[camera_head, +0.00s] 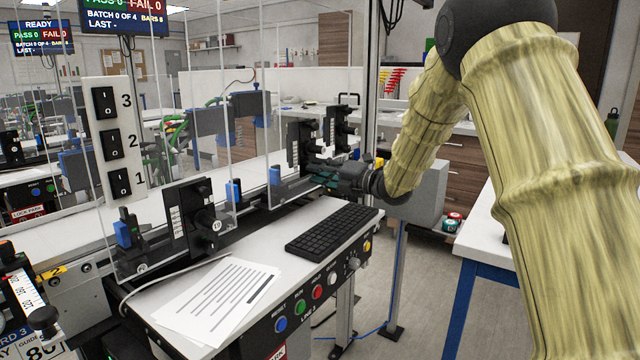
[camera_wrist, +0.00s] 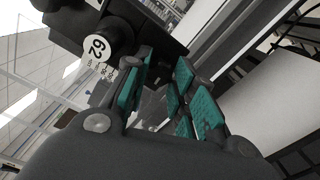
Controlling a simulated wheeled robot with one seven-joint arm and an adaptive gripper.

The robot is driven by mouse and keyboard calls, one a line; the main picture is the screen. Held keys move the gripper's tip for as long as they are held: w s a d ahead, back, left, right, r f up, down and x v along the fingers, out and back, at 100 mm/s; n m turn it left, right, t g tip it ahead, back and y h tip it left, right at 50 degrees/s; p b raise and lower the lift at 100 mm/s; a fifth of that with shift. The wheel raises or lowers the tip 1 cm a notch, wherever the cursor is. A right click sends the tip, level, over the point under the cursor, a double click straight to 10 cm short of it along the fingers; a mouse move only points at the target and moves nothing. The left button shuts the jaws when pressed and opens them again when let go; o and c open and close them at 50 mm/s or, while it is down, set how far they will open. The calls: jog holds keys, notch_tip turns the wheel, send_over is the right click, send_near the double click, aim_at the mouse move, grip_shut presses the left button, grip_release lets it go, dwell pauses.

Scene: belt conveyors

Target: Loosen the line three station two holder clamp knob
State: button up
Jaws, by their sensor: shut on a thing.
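My gripper (camera_head: 322,176) is at the black holder (camera_head: 300,140) at the far end of the near line, behind the keyboard. In the wrist view my gripper (camera_wrist: 165,65) has its teal-padded fingers close to the holder. The fingers are shut on the clamp knob, which is mostly hidden between and behind them. A round black dial with a white numbered face (camera_wrist: 97,47) shows beside the left finger, apart from it. Another black holder (camera_head: 340,128) stands just behind.
A nearer black holder (camera_head: 192,215) with a dial stands to the left. A keyboard (camera_head: 332,230) and a printed sheet (camera_head: 215,295) lie on the console, above colored buttons (camera_head: 317,291). Clear guard panels and a white switch panel (camera_head: 113,135) stand at left. A grey box (camera_head: 425,190) is below my forearm.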

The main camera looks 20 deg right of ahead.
jog(key=shift+n+b, duration=0.5)
jog(key=shift+b, duration=0.05)
jog(key=o, duration=1)
jog(key=shift+s, duration=0.1)
jog(key=v, duration=1.2)
jog(key=shift+d, duration=0.1)
